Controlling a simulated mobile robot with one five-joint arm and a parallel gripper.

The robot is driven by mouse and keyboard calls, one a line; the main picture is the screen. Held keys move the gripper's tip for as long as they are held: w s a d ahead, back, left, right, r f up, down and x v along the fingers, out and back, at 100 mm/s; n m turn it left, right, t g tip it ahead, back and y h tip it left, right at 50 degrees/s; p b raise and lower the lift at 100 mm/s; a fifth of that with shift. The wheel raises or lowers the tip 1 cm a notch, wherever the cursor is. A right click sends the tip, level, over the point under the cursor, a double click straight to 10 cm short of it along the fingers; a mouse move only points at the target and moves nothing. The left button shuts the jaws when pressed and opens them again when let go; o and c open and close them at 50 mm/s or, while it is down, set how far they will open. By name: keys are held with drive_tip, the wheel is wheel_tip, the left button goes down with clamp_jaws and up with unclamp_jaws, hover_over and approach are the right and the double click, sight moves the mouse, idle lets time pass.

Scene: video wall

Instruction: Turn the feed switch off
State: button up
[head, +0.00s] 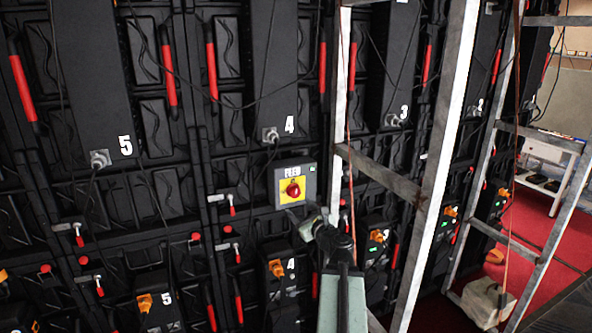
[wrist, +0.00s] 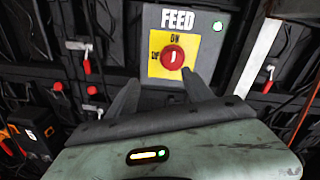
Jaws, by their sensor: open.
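The feed switch is a red rotary knob (wrist: 173,57) on a yellow plate, set in a grey panel (wrist: 204,43) labelled FEED. A white mark on the knob looks close to vertical, towards ON at the top; OFF is at the left, partly legible. A small green light (wrist: 218,26) glows at the panel's upper right. The head view also shows the red knob (head: 292,190). My gripper (wrist: 160,80) is open and empty, its fingers just below the knob, apart from it. In the head view my gripper (head: 304,214) is at the panel's lower edge.
A metal scaffold frame (head: 445,150) stands close to the right of my arm. Black video wall backs with red handles (head: 168,65) and hanging cables surround the panel. A pale sack (head: 487,302) lies on the red floor at the right.

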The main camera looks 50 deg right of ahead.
sight(296, 194)
drive_tip(key=shift+m+h, duration=0.4)
drive_tip(key=shift+m, duration=0.2)
drive_tip(key=w+d, duration=0.1)
drive_tip(key=w, duration=0.1)
drive_tip(key=w+d, duration=0.2)
drive_tip(key=w+d+r, duration=0.1)
drive_tip(key=w, duration=0.1)
drive_tip(key=shift+d+r, duration=0.1)
drive_tip(key=shift+d, duration=0.25)
drive_tip(key=shift+a, duration=0.1)
clamp_jaws()
